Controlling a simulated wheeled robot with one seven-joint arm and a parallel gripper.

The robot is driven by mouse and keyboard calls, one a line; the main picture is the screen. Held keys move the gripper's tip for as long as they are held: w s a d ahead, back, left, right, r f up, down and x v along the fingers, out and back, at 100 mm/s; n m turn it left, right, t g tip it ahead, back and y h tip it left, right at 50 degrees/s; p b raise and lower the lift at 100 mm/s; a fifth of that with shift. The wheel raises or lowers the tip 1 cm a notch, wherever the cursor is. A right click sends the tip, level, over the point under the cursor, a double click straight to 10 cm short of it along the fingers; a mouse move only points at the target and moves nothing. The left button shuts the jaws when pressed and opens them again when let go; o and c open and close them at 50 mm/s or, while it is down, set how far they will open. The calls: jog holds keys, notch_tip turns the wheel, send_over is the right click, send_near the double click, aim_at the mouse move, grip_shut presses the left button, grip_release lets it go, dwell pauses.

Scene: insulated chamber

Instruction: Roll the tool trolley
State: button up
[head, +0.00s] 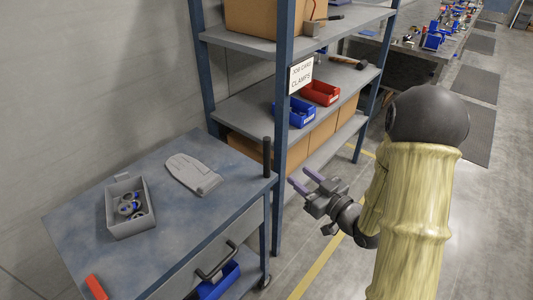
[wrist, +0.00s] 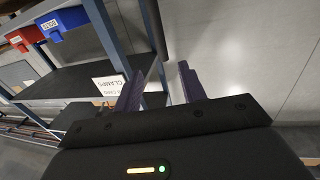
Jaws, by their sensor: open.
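The tool trolley (head: 85,215) stands at the lower left in the head view, with a worn blue-grey top, a drawer with a dark bar handle (head: 216,262) and a caster at its lower right. A dark upright post (head: 267,157) rises at the top's right corner. My gripper (head: 303,180) is open and empty, to the right of this post and apart from it, its purple fingers pointing left towards it. In the wrist view, a dark upright bar (wrist: 153,28) appears beyond the open fingers; I cannot tell surely whether it is the trolley's post.
A grey tray of round parts (head: 130,222) and a flat grey object (head: 193,175) lie on the trolley. A blue-post shelf with red (head: 320,93) and blue bins (head: 296,113) stands close behind. A wall borders the left. Open floor (head: 330,275) with a yellow line lies right.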

aim_at(269, 152)
jog(key=p+x, duration=0.1)
jog(key=x, duration=1.4)
jog(key=shift+w+a, duration=0.15)
grip_shut()
